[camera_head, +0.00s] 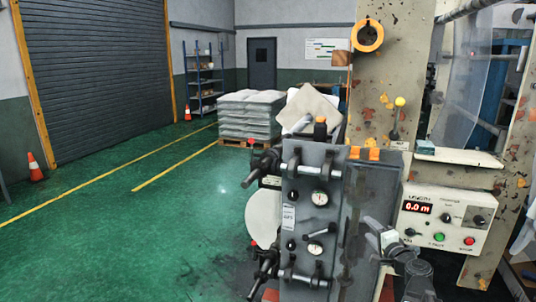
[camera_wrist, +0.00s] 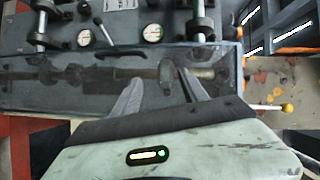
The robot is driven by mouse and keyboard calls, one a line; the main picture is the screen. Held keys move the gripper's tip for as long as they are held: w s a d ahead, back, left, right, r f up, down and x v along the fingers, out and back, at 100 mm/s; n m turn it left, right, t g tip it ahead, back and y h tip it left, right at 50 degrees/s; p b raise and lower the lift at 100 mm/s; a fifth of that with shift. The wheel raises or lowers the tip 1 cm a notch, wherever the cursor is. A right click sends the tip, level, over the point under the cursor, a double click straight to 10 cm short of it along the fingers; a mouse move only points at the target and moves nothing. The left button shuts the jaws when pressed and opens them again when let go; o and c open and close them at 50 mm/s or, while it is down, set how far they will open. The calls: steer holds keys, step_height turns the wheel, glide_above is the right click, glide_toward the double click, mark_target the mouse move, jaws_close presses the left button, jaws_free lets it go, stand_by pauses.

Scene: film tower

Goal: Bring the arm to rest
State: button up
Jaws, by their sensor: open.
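My gripper (camera_wrist: 160,77) shows in the wrist view with its two grey fingers spread apart and nothing between them. The fingers point at the front of a dark grey machine cabinet (camera_wrist: 60,92), over a clear panel with a shaft behind it. I cannot tell whether the fingertips touch the panel. In the head view my gripper (camera_head: 372,230) is at the lower right, in front of the cabinet (camera_head: 311,215) and left of the control box. Part of my arm shows below it.
A control box (camera_head: 449,218) reading 0.0 m, with knobs and buttons, is close on the right. Black clamps and handles stick out from the cabinet. A wrapped pallet stack (camera_head: 248,115) stands farther back. Green floor (camera_head: 130,230) on the left is clear, with cones (camera_head: 35,167) by the shutter.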

steer(key=s+a+f+n+g+y+p, duration=0.1)
steer(key=a+f+n+g+y, duration=0.15)
steer(key=a, duration=0.65)
steer(key=s+a+f+n+g+y+p, duration=0.1)
steer(key=a+f+n+g+p, duration=0.2)
steer(key=a, duration=0.7)
steer(key=s+a+f+n+g+y, duration=0.1)
steer(key=a+n+g, duration=0.3)
steer(key=a, duration=0.5)
steer(key=s+a+f+n+g+h, duration=0.2)
steer(key=s+f+n+g+h, duration=0.1)
steer(key=s+f+n, duration=0.4)
steer(key=s+d+f+m+g+h, duration=0.2)
steer(key=s+d+g+h, duration=0.1)
steer(key=s+d, duration=0.4)
steer(key=shift+s+d+g, duration=0.4)
steer(key=shift+d+g, duration=0.05)
steer(key=shift+d, duration=0.45)
steer(key=shift+h, duration=0.25)
